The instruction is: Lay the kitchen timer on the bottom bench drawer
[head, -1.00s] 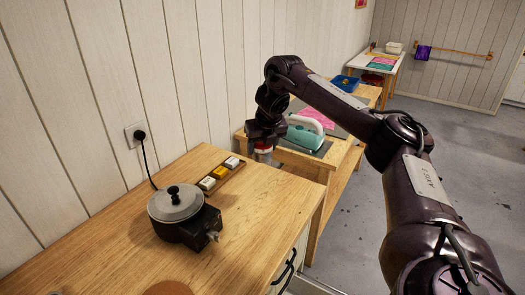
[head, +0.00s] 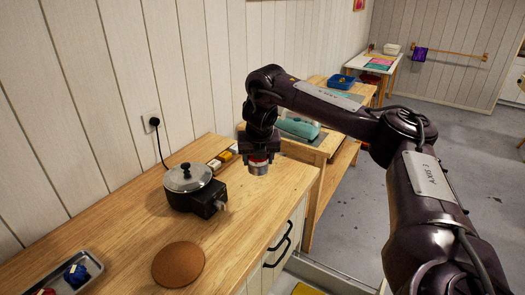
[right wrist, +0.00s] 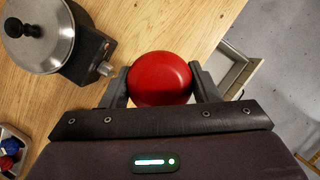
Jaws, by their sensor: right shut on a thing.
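The kitchen timer (head: 259,168), with a red top and a silvery lower part, is held in my right gripper (head: 259,155) above the wooden bench top. In the right wrist view its round red top (right wrist: 160,78) sits between the two fingers of my right gripper (right wrist: 162,86), which touch its sides. The bench front (head: 272,262) has dark handles. In the right wrist view a pale drawer-like opening (right wrist: 243,78) juts out past the bench edge; which drawer it is, I cannot tell. My left gripper is out of view.
A black burner with a lidded pot (head: 188,180) stands on the bench beside small blocks (head: 222,158). A round brown mat (head: 179,264) lies near the front, and a metal tray (head: 72,272) is at the left. A side table (head: 325,146) stands beyond the bench.

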